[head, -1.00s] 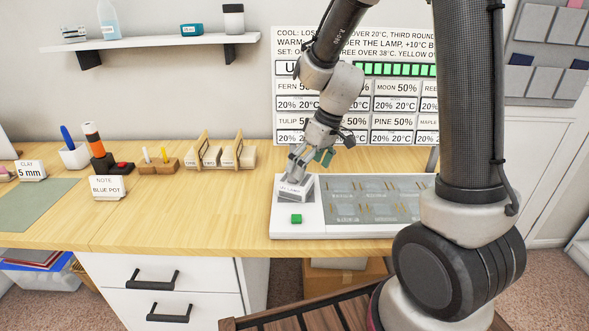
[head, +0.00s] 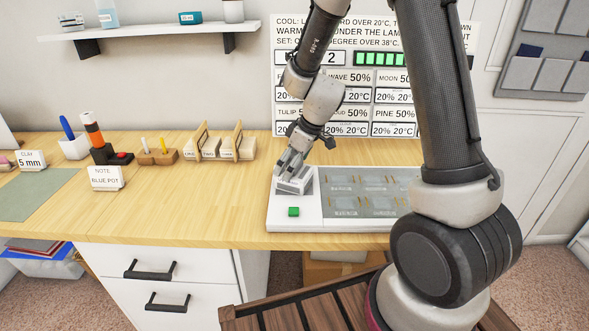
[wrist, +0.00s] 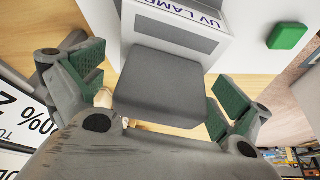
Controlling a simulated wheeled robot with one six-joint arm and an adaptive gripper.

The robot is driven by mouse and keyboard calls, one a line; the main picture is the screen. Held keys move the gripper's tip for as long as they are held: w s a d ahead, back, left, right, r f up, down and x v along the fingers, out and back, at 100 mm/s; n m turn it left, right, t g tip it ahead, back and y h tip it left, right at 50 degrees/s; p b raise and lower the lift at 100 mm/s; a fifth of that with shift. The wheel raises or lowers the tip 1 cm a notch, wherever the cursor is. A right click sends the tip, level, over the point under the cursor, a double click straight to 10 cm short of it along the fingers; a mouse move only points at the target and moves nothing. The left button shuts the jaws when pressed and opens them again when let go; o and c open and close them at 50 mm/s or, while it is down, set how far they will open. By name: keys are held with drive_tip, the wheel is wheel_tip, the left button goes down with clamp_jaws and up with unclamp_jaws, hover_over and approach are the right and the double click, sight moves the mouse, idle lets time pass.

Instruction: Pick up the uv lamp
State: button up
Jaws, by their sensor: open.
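The uv lamp (head: 294,187) is a small white and grey block at the left end of a white panel unit (head: 283,218). In the wrist view, its white face reads UV LAMP (wrist: 180,30), with a dark grey block (wrist: 160,88) nearer the camera. My gripper (head: 291,166) is over the lamp from above and behind, fingers pointing down. In the wrist view my gripper (wrist: 158,78) is open, its green pads on either side of the grey block, with a gap visible at each side. The lamp's underside is hidden.
A green button (head: 293,212) is in front of the lamp on the panel. A grey display (head: 365,192) lies to its right. Wooden racks (head: 235,148) and a note card (head: 106,178) stand to the left. The wooden desk between is clear. A wall chart (head: 350,45) is behind.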

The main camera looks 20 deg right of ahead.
drive_tip(key=shift+w+a+f, duration=0.1)
drive_tip(key=shift+f, duration=0.3)
drive_tip(key=c, duration=1.2)
drive_tip(key=shift+o, duration=0.2)
drive_tip(key=shift+r, duration=0.1)
